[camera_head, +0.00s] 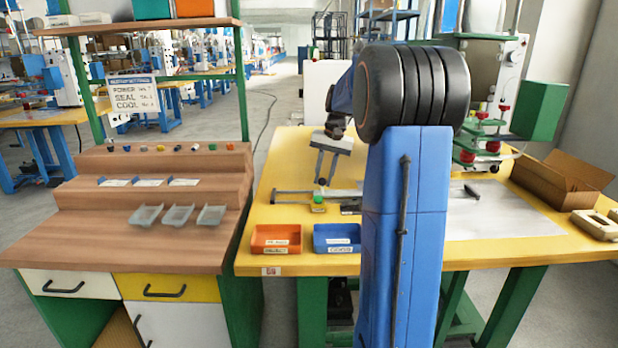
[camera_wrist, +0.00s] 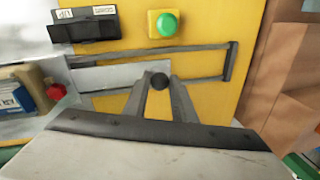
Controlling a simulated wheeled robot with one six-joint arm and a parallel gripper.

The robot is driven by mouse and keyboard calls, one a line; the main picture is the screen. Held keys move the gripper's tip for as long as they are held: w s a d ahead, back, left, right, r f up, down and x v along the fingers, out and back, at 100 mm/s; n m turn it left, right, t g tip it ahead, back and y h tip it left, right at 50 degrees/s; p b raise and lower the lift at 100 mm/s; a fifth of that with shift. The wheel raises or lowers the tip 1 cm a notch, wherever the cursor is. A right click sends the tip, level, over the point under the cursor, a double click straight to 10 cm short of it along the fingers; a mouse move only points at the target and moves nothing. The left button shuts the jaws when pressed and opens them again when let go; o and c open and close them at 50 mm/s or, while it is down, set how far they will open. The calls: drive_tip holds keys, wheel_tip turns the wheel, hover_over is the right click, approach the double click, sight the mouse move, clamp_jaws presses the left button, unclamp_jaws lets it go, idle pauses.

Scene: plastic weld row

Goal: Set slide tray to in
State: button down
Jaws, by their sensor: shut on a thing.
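The slide tray (camera_wrist: 110,78) is a pale grey plate between dark rails on the yellow table, seen in the wrist view. Its dark round knob (camera_wrist: 158,81) sits between my fingertips. My gripper (camera_wrist: 160,88) is shut on the knob. In the head view my gripper (camera_head: 322,178) reaches down to the left end of the rails (camera_head: 290,196). The plate lies toward the left of the rail frame in the wrist view, with bare yellow table inside the frame to the right of the knob. My arm hides much of the rig in the head view.
A green button (camera_wrist: 166,25) on a yellow box and a dark labelled switch box (camera_wrist: 85,26) stand close beside the rails. A red button (camera_wrist: 56,91) is at left. Orange (camera_head: 276,239) and blue (camera_head: 337,237) bins sit at the front edge. A wooden bench (camera_head: 150,235) stands left.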

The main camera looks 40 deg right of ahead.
drive_tip(key=shift+s+d, duration=0.2)
drive_tip(key=shift+d, duration=0.1)
drive_tip(key=c, duration=1.5)
unclamp_jaws()
drive_tip(key=shift+r, duration=0.1)
drive_tip(key=r, duration=0.5)
drive_tip(key=s+d+r, duration=0.1)
drive_tip(key=r, duration=0.5)
drive_tip(key=s+d+r, duration=0.1)
drive_tip(key=r, duration=0.5)
drive_tip(key=shift+s+d, duration=0.2)
